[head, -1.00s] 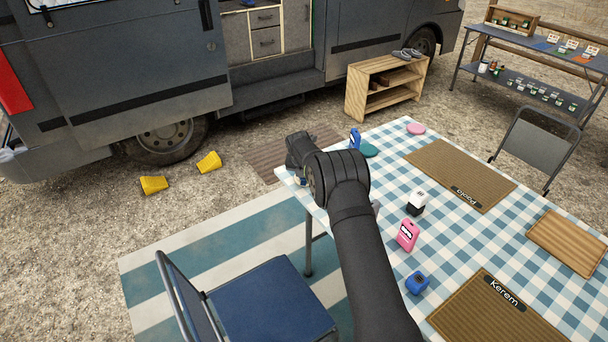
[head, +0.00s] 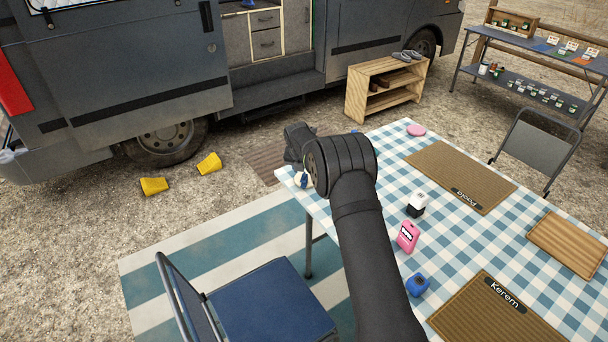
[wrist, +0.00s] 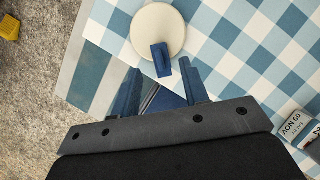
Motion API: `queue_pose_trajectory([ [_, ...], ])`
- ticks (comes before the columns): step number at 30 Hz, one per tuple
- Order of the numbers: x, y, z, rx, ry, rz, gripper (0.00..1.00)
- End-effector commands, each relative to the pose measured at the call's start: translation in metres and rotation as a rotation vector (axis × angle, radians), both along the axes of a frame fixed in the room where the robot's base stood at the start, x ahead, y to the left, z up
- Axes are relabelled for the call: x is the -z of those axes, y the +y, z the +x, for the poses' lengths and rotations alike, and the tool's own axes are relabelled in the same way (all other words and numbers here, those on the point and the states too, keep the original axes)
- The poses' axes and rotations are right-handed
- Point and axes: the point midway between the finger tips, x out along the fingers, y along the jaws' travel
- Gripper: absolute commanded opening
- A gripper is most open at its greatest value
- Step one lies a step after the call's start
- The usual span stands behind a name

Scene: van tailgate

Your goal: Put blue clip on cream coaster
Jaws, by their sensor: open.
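The cream coaster (wrist: 157,27) lies on the checked cloth near the table's edge in the wrist view. The blue clip (wrist: 160,54) is on the near part of the coaster, its near end reaching past the rim. In the head view a small part of the coaster (head: 299,181) and of the clip (head: 306,180) shows at the table's left corner, beside my arm.
A black and white block with date-like text (wrist: 293,130) stands at the right in the wrist view. A pink tag-like item (head: 407,237) and a blue item (head: 417,285) stand on the checked table (head: 385,135). A blue chair (head: 275,305) is close to the table's left side.

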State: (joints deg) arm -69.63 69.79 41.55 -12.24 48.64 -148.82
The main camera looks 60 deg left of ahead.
Motion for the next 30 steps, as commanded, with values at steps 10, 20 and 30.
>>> queue_pose_trajectory([
  [10, -0.052, -0.015, -0.015, -0.001, 0.000, 0.001, 0.41],
  [20, -0.061, -0.018, -0.018, -0.001, 0.000, -0.001, 0.41],
  [30, -0.052, -0.016, -0.016, 0.000, 0.001, -0.002, 0.41],
])
